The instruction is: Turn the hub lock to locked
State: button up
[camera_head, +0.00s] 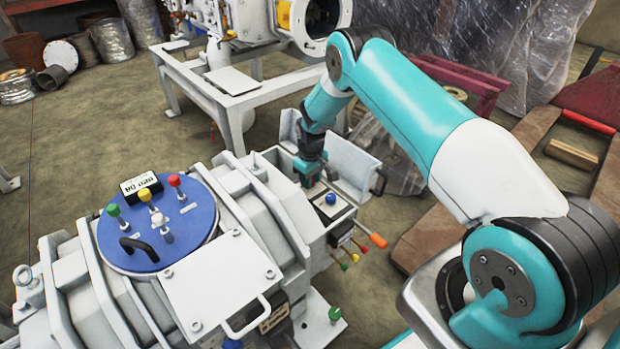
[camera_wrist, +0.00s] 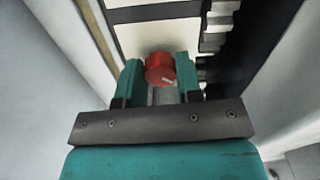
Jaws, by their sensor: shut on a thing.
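The hub lock appears to be the red round knob (camera_wrist: 160,70) with a pale mark on its face, seen in the wrist view. My gripper (camera_wrist: 159,79) has its two teal fingers on either side of the knob and is shut on it. In the head view my gripper (camera_head: 308,175) points down into an open box section of the white machine (camera_head: 275,205). The knob is hidden there behind the gripper and the box edge. I cannot tell which lock position the mark shows.
Open white panels (camera_head: 352,165) stand close beside my gripper. A blue button (camera_head: 331,198) and an orange-tipped handle (camera_head: 378,240) are nearby on the machine. A blue round lid (camera_head: 158,222) with coloured knobs is at the left. A white-framed table (camera_head: 235,90) stands behind.

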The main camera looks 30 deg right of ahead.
jog(key=shift+s+n, duration=0.1)
jog(key=shift+n, duration=0.5)
jog(key=o, duration=0.9)
jog(key=shift+o, duration=0.2)
notch_tip(320, 180, up, 17)
jog(key=p, duration=0.4)
jog(key=shift+r, duration=0.2)
